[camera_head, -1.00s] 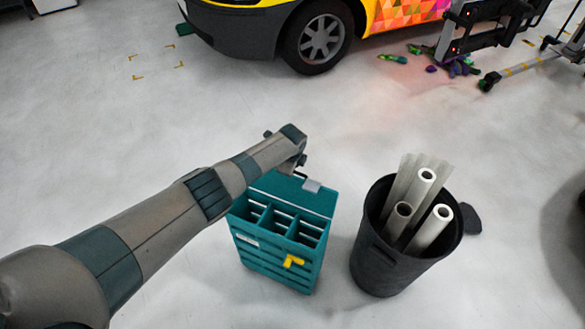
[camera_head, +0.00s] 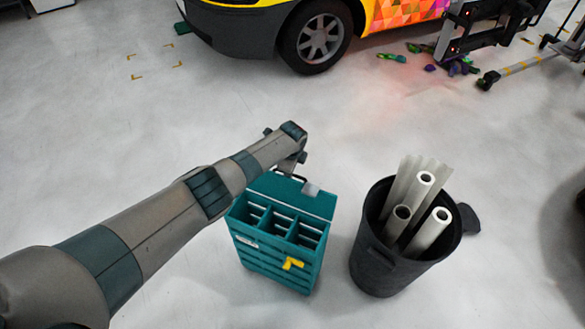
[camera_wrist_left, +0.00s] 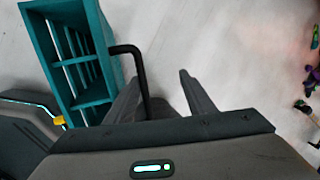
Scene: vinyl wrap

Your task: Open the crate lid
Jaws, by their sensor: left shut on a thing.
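The teal crate (camera_head: 272,262) stands on the floor with its lid (camera_head: 296,195) raised and swung back at the far side. Several open compartments show inside; I see nothing in them. The crate (camera_wrist_left: 35,40) fills the left of that view. In the head view my left arm hides most of this gripper behind the lid. My right gripper is out of view.
A black bin (camera_head: 385,262) with several white rolls (camera_head: 428,230) stands close to the right of the crate. A car (camera_head: 290,25) and scattered coloured items (camera_head: 455,68) are at the back. The floor between is clear.

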